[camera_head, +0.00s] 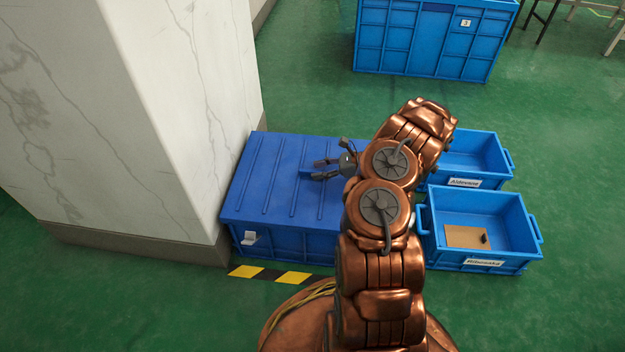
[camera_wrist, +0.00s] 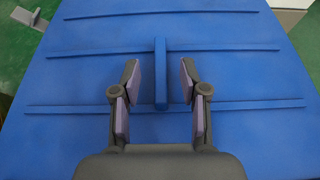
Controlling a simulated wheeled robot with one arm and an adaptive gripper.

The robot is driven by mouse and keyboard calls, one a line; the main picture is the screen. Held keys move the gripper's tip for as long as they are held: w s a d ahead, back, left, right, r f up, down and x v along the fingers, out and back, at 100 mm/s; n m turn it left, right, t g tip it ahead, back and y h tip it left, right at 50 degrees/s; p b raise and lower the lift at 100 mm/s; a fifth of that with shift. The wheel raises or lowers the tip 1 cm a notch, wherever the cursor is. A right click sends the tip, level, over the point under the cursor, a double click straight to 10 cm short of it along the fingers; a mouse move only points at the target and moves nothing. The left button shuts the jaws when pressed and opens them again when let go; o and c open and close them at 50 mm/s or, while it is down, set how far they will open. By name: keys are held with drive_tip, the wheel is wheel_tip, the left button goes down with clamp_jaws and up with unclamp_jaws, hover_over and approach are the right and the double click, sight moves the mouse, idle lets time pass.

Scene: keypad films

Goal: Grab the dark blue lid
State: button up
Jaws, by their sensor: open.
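The dark blue lid (camera_head: 275,172) covers a blue crate (camera_head: 290,243) beside the white pillar. It has raised ribs, and in the wrist view the lid (camera_wrist: 90,80) fills most of the picture. A raised upright bar, the lid's handle (camera_wrist: 161,72), stands across the ribs. My gripper (camera_head: 318,169) is over the lid from the right in the head view. In the wrist view my gripper (camera_wrist: 160,82) is open, with one finger on each side of the handle. Gaps show between the handle and both pads. My arm hides the lid's right part in the head view.
Two open blue bins stand on the right, an upper bin (camera_head: 480,155) and a lower bin (camera_head: 432,232) holding a brown board (camera_head: 466,237). A large blue crate (camera_head: 425,45) is at the back. The marble pillar (camera_head: 150,110) borders the lid's left. Green floor is clear at right.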

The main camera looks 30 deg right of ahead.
drive_tip(key=shift+b+x, duration=0.45)
drive_tip(key=shift+x, duration=1.05)
clamp_jaws()
drive_tip(key=shift+d, duration=0.1)
